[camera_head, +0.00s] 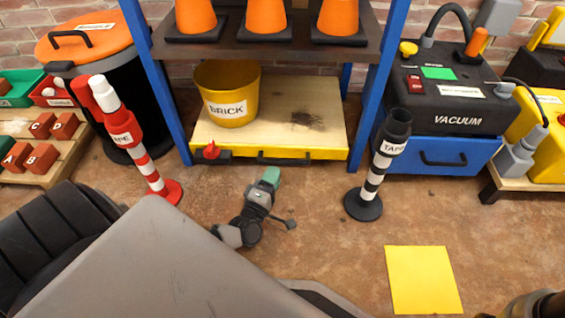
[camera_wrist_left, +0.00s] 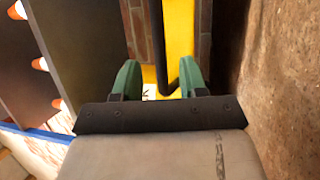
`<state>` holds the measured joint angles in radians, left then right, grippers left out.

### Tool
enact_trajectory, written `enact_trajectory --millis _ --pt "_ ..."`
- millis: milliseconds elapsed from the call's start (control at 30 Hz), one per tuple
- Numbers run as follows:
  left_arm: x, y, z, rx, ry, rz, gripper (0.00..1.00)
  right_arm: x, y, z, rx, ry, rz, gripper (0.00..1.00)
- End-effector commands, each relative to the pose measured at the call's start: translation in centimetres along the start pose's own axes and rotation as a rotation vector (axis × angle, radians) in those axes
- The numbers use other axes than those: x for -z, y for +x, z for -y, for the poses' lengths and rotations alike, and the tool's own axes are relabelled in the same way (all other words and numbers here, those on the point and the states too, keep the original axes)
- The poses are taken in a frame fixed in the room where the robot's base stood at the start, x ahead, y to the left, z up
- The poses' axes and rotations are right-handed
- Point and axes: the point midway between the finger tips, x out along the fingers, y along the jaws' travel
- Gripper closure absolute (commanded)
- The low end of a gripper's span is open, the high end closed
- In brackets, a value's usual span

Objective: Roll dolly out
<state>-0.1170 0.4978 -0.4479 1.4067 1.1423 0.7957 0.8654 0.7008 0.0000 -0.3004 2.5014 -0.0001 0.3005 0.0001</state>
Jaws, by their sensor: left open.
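The dolly (camera_head: 320,135) is a low wooden platform with a yellow front edge, standing under the shelf. A black bar handle (camera_head: 285,160) and a red lever (camera_head: 211,150) are on its front. A yellow bucket (camera_head: 227,85) labelled BRICK stands on it. My left gripper (camera_head: 270,176) has green fingertips and is just in front of the handle. In the left wrist view the gripper (camera_wrist_left: 157,80) is open, its fingers facing the yellow front (camera_wrist_left: 179,40). The handle (camera_wrist_left: 158,45) shows between them, its bent end near the right finger. I cannot tell whether they touch.
A red-white post (camera_head: 140,155) stands left and a black-white post (camera_head: 377,175) stands right of the dolly's front. Blue uprights (camera_head: 382,85) flank the dolly. A yellow square (camera_head: 424,280) lies on the floor at the lower right. The floor between the posts is otherwise clear.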

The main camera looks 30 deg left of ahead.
Motion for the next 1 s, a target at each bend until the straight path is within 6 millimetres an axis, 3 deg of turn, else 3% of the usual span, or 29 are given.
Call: enact_trajectory --millis 100,300,700,1000 --pt "0.0 2.4 0.4 -0.003 0.0 -0.001 0.58 0.5 -1.6 0.3 0.0 0.0 0.001 0.57" --pt "0.0 5.0 0.3 -0.001 0.001 0.0 0.58 0.9 -2.6 0.5 0.0 0.0 0.001 0.57" --pt "0.0 5.8 0.0 0.001 0.001 0.001 0.58 0.9 -2.8 0.6 0.001 0.0 0.001 0.57" --pt "0.0 5.8 0.1 0.002 0.001 0.001 1.0 0.9 -2.8 0.6 0.0 0.0 0.001 0.57"
